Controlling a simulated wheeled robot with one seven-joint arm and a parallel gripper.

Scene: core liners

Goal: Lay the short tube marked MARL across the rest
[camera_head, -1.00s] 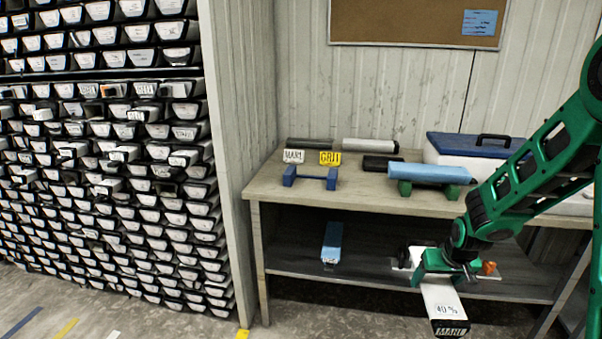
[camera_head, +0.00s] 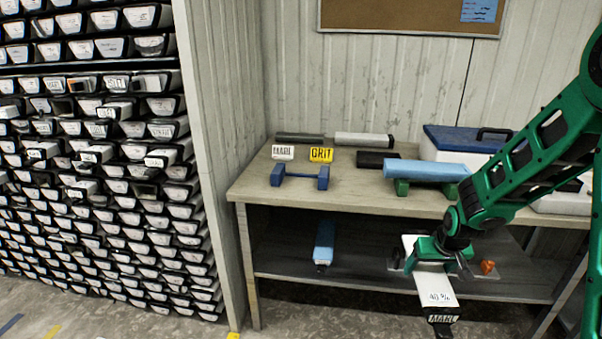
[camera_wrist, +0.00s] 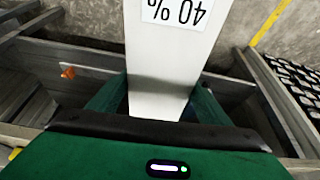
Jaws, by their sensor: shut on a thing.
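My gripper (camera_head: 432,262) is shut on a white, box-like tube (camera_head: 436,292) with a black end marked MARL and a "40 %" label. The tube is held in front of the bench's lower shelf, its marked end toward the camera. In the wrist view the white tube (camera_wrist: 165,60) runs out from between my gripper's fingers (camera_wrist: 158,95). An empty blue rest (camera_head: 300,177) stands on the bench top at left, below a white MARL card (camera_head: 283,152) and a yellow GRIT card (camera_head: 321,154). A green rest (camera_head: 402,187) bears a light blue tube (camera_head: 420,170).
A blue-lidded white box (camera_head: 440,154) stands right. A blue piece (camera_head: 324,243) lies on the lower shelf (camera_head: 285,266). A rack of core trays (camera_head: 90,180) fills the left.

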